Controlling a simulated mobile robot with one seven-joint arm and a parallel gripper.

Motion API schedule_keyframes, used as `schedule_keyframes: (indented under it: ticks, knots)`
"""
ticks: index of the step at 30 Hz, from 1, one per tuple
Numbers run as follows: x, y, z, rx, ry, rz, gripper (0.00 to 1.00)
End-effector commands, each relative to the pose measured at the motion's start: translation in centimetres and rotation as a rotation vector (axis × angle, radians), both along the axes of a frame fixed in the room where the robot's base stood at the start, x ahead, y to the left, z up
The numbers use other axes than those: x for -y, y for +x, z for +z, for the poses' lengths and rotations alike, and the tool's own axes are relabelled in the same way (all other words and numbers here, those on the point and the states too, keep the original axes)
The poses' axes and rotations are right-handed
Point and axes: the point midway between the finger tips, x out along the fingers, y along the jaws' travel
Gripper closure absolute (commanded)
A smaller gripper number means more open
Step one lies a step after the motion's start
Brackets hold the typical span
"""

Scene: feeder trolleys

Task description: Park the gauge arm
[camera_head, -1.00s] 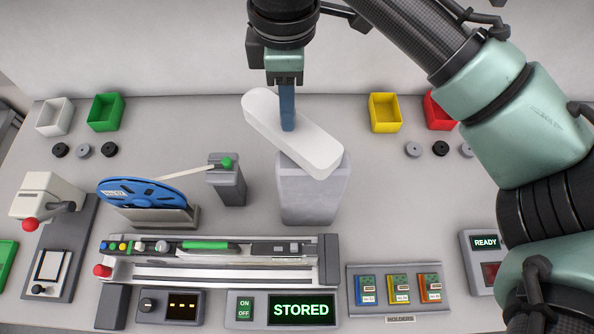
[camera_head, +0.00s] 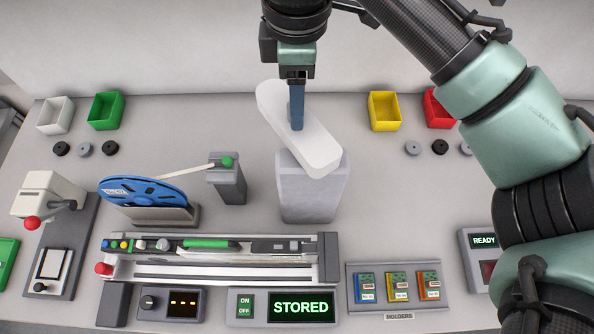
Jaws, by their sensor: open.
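The likely gauge arm is a white rounded bar (camera_head: 318,150) on top of a grey block post (camera_head: 312,195). Its near end sits over the post and its far end reaches up and left. My gripper (camera_head: 296,126) points down, with its blue fingers against or just beside the bar's right side, around its middle. I see the fingers edge-on, so the gap between them is hidden. I cannot tell whether they touch the bar. Nothing is held.
A blue reel (camera_head: 145,200), a small grey post with a green knob (camera_head: 227,183) and a feeder rail (camera_head: 215,270) stand left and in front. A display (camera_head: 301,307) reads STORED. A yellow bin (camera_head: 384,112) and red bin (camera_head: 438,108) stand at the back right.

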Motion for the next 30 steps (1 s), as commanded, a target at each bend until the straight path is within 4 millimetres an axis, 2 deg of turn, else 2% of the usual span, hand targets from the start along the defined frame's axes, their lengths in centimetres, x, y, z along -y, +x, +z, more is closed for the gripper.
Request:
schedule_keyframes:
  ticks: [12,30]
  knots:
    - [-0.1,0.0,0.4,-0.001,0.001,0.002,0.45]
    - [-0.1,0.0,6.4,-0.001,0.002,0.002,0.45]
